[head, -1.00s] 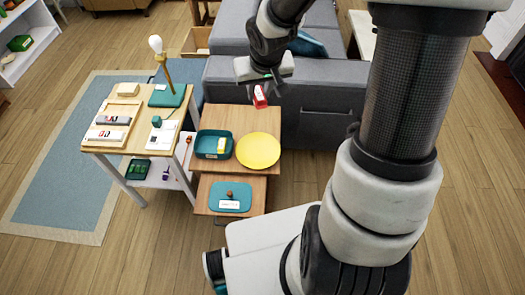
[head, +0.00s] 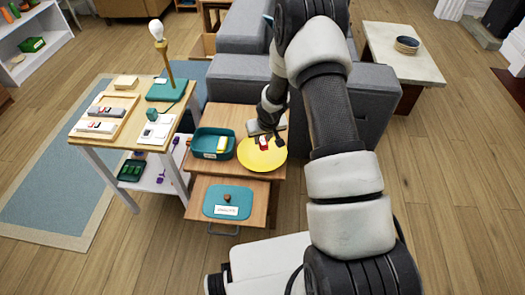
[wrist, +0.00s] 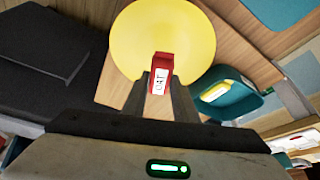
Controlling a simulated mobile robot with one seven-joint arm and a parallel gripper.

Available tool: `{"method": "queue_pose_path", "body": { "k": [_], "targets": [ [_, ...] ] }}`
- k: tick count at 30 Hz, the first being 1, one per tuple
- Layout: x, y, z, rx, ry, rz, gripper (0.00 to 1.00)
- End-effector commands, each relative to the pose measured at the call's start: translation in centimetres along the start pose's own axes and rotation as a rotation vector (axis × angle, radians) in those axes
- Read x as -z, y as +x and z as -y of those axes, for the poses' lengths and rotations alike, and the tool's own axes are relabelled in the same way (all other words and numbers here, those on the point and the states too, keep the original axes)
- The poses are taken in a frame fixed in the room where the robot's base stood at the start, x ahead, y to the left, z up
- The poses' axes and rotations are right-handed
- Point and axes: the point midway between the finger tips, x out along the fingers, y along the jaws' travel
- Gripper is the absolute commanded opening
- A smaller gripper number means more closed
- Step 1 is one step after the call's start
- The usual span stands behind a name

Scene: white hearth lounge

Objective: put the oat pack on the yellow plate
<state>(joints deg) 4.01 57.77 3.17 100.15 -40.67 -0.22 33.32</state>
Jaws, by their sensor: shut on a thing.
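The oat pack (wrist: 161,74) is a small red box with a white label reading OAT. My gripper (wrist: 160,88) is shut on it, with a finger on each side. In the head view the pack (head: 264,144) shows red and white just below my gripper (head: 264,136), over the yellow plate. The round yellow plate (head: 262,161) lies on the wooden top of the small cabinet; it also shows in the wrist view (wrist: 190,35). I cannot tell whether the pack touches the plate.
A side table (head: 130,141) with a lamp (head: 160,60) stands left. A grey sofa (head: 235,80) is behind.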

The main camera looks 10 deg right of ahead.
Motion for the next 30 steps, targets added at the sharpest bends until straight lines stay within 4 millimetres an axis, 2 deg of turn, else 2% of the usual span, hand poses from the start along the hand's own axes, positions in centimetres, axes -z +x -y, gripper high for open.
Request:
{"method": "queue_pose_path", "body": {
  "k": [1, 8, 13, 26, 27, 30],
  "targets": [
    [-0.4, 0.9, 0.0, 0.000, -0.002, 0.001, 0.04],
    [-1.0, 2.5, 0.0, 0.000, -0.002, 0.000, 0.04],
    [-2.0, 4.8, 0.0, 0.000, -0.002, 0.001, 0.04],
    [-2.3, 5.6, 0.0, 0.000, 0.000, -0.001, 0.04],
    [-2.2, 5.5, 0.0, 0.000, 0.000, -0.001, 0.29],
    [-2.2, 5.4, 0.0, 0.000, 0.000, -0.001, 0.45]
  ]
}}
